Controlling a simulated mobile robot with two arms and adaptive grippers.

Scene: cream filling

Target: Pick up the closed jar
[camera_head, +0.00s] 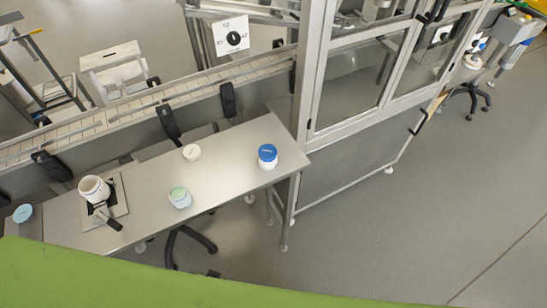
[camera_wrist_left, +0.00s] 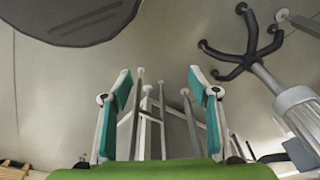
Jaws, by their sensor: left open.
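A jar with a blue lid (camera_head: 267,157) stands upright at the right end of the metal table (camera_head: 232,160). It appears closed. A second jar (camera_head: 179,196) with a pale green top stands nearer the table's front edge. My left gripper (camera_wrist_left: 160,100) shows only in the left wrist view. Its two teal-padded fingers are spread wide with nothing between them. No jar is visible in that view. My right gripper is in neither view.
A white pot (camera_head: 94,188) stands on a plate at the table's left, beside a dark-handled tool (camera_head: 108,217). A round white item (camera_head: 191,152) lies near the back edge. A conveyor (camera_head: 150,97) runs behind. A glazed metal cabinet (camera_head: 355,75) stands right of the table.

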